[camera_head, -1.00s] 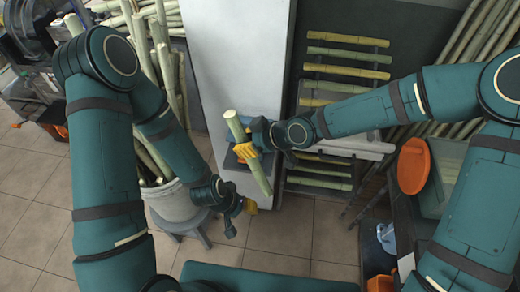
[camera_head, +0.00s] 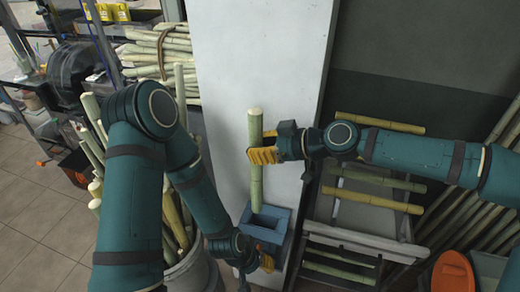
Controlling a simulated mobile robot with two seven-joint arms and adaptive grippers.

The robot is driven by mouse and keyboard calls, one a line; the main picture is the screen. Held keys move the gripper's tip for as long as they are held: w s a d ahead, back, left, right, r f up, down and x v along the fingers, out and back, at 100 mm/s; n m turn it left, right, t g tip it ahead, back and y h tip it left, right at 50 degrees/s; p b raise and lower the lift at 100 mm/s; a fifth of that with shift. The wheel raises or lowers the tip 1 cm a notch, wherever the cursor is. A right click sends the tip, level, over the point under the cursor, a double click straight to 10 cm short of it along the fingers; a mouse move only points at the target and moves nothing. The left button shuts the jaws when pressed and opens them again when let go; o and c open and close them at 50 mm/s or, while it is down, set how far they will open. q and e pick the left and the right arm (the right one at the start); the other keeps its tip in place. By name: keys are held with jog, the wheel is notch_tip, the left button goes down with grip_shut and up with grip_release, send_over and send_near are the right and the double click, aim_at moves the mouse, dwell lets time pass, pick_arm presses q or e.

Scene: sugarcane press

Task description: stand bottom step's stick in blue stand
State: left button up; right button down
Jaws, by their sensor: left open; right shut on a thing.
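My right gripper (camera_head: 262,155) is shut on a green cane stick (camera_head: 257,190) and holds it upright around its middle. The stick's lower end is at the opening of the blue stand (camera_head: 283,226), a square box against the white panel. I cannot tell whether the end is inside the stand or just above it. My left gripper (camera_head: 262,261) is open and empty, low in the view just below the stand. Its fingers are partly hidden by its own wrist.
A stepped rack (camera_head: 368,240) with several cane sticks stands to the right of the white panel (camera_head: 225,70). A bucket (camera_head: 188,275) full of canes is behind my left arm. An orange disc (camera_head: 453,272) is at the lower right. Shelves with clutter fill the upper left.

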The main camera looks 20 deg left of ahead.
aim_at(262, 169)
jog(key=shift+s+f+b, duration=0.1)
jog(key=shift+f+b, duration=2)
jog(key=shift+f, duration=1.35)
pick_arm(q)
notch_tip(262, 169, down, 11)
jog(key=s+b, duration=0.2)
jog(key=b, duration=0.4)
jog(key=shift+s+d+g+b, duration=0.15)
jog(key=shift+d+g+b, duration=0.15)
jog(key=shift+g+b, duration=0.1)
pick_arm(e)
jog(key=shift+f, duration=3.85)
pick_arm(q)
jog(key=shift+f, duration=0.1)
pick_arm(e)
grip_release()
jog(key=shift+d, duration=0.1)
